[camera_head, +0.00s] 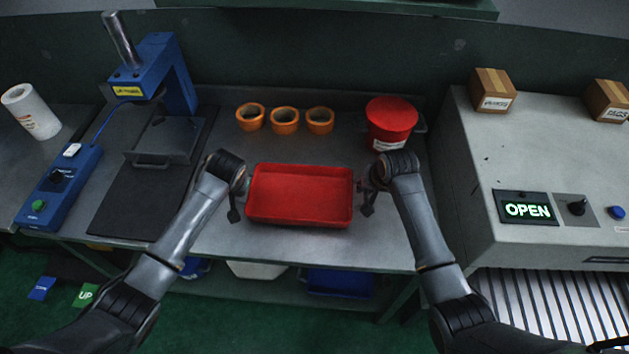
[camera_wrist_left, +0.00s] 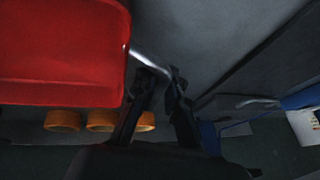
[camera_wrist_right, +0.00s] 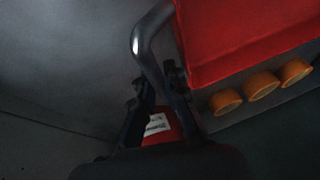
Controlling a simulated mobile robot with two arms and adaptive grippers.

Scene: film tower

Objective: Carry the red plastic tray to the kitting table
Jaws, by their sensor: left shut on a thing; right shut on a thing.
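The red plastic tray (camera_head: 300,194) is at the middle of the grey bench in the head view, level and empty. My left gripper (camera_head: 236,212) is at the tray's left end, shut on its metal handle. In the left wrist view the fingers (camera_wrist_left: 160,85) close around that handle beside the tray's red wall (camera_wrist_left: 60,55). My right gripper (camera_head: 369,207) is at the right end, shut on the other handle. In the right wrist view its fingers (camera_wrist_right: 158,85) hold the curved metal handle (camera_wrist_right: 148,40). I cannot tell whether the tray touches the bench.
Several orange rings (camera_head: 285,120) stand behind the tray. A red lidded bucket (camera_head: 390,120) is at back right. A blue press (camera_head: 160,75) stands left. A grey machine with an OPEN display (camera_head: 527,209) is right. The bench front (camera_head: 240,240) is clear.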

